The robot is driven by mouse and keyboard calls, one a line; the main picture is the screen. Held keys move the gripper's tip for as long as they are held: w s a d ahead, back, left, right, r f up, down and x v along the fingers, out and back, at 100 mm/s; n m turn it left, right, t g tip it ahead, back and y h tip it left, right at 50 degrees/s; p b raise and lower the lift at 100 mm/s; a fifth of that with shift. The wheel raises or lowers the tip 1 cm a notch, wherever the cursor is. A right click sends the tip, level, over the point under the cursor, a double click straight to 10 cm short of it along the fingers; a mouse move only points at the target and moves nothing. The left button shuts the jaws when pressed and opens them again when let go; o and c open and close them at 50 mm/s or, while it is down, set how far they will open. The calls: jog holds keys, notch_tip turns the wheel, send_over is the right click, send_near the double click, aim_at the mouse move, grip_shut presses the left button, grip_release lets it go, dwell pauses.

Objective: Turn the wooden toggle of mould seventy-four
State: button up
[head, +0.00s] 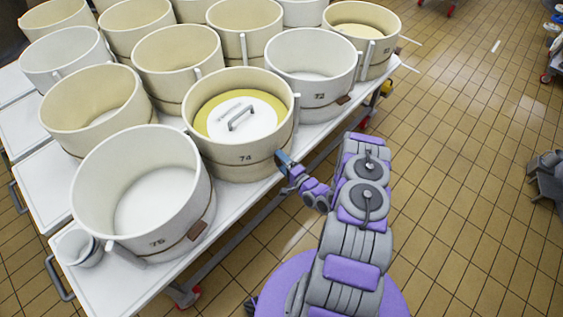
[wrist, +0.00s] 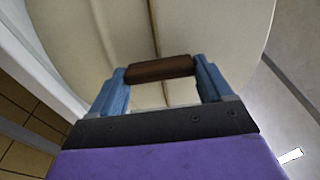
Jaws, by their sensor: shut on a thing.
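Mould seventy-four (head: 246,157) is a cream round mould with its number on the front wall, standing near the table's front edge. A white lid with a metal handle (head: 242,118) lies inside it on a yellow surface. My gripper (head: 283,160) is at the mould's front right side, below the number. In the wrist view my gripper (wrist: 161,78) has its blue fingers at both ends of the brown wooden toggle (wrist: 160,68), shut on it. The toggle lies crosswise against the cream wall, over a thin brown cord. In the head view the toggle is hidden by the gripper.
Mould 76 (head: 157,241) stands to the left and mould 72 (head: 318,99) to the right, both close by. The white table (head: 228,218) has a small white cup (head: 79,248) at its left corner. The tiled floor (head: 470,150) on the right is largely clear.

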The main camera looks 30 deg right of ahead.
jog(key=shift+f+m, duration=0.2)
jog(key=shift+m, duration=0.1)
jog(key=o, duration=1)
jog(key=shift+d, duration=0.15)
jog(key=shift+c, duration=0.2)
jog(key=shift+s, duration=0.15)
jog(key=p+v, duration=0.3)
jog(key=v, duration=1.4)
jog(key=shift+p, duration=0.3)
jog(key=shift+d, duration=0.1)
